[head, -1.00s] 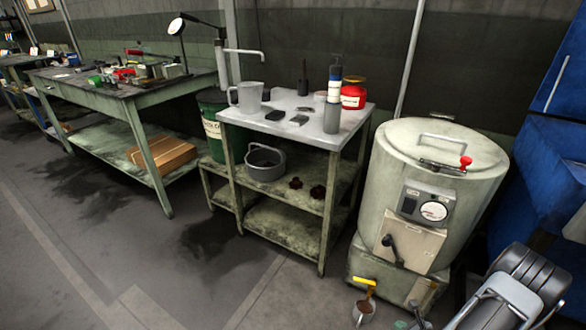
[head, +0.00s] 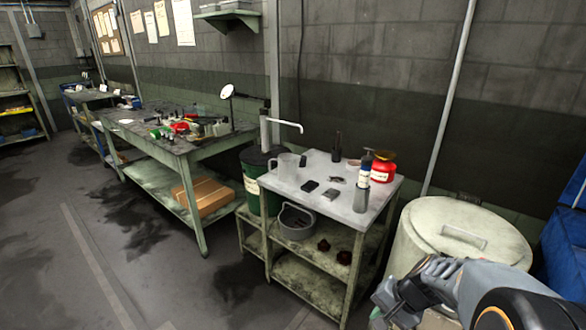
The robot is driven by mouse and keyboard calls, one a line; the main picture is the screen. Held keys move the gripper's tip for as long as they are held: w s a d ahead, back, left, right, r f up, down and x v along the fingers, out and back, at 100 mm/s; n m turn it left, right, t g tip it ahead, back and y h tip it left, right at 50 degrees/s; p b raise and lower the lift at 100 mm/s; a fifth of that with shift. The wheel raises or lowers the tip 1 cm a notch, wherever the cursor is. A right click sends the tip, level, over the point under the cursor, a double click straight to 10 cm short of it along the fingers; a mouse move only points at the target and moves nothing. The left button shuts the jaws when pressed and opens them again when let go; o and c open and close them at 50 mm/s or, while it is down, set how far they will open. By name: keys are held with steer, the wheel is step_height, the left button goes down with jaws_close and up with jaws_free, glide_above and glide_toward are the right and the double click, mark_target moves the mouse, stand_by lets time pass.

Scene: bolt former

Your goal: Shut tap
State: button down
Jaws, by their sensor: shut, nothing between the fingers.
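The tap with the yellow handle, low on the front of the pale drum (head: 415,235), is not in the picture now; it lies below the lower edge of the view. The drum's lid (head: 466,228) shows at the right, and my arm covers part of its front. My gripper (head: 384,312) is shut and empty at the bottom right, pointing down in front of the drum. Its fingertips are close to the lower edge and small in view.
A small metal table (head: 325,178) with a jug (head: 285,167), a red can (head: 382,170) and small items stands left of the drum. A green barrel (head: 251,183) with a bent spout (head: 285,124) is behind it. Open floor (head: 120,250) lies at the left.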

steer(key=s+a+r+n+h+p, duration=0.1)
steer(key=r+n+p, duration=0.1)
steer(key=r, duration=0.4)
steer(key=s+a+r+n+t+h+p, duration=0.1)
steer(key=s+r+n+h+p, duration=0.1)
steer(key=r, duration=0.4)
steer(key=s+a+r+n+h+p, duration=0.1)
steer(key=s+a+r+n+p, duration=0.1)
steer(key=r, duration=0.4)
steer(key=shift+s+r+n+t+h+p, duration=0.15)
steer(key=shift+r+n+t+h+p, duration=0.2)
steer(key=shift+n+p, duration=0.6)
